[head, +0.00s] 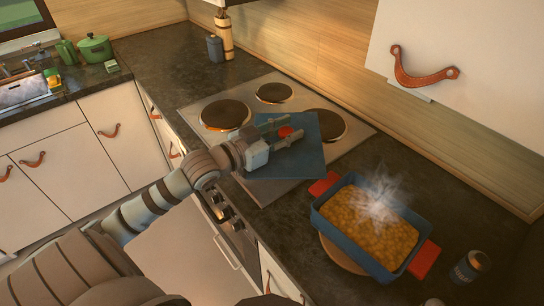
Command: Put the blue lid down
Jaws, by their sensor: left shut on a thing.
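The blue lid (308,155) is a flat square with a red knob, over the front part of the stove (200,100) in the head view. My left gripper (281,132) is shut on the lid at its red knob. I cannot tell whether the lid touches the stove or hangs just above it. The lid covers part of the hob surface and overlaps the edge of the right front burner. My right gripper is not in view.
A blue baking dish (326,217) with red handles holds steaming yellow food on a round wooden board (338,258). A dark can (470,267) stands to its right. A grey shaker (215,48) and a wooden mill (224,36) stand behind the stove. A green pot (94,48) is far left.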

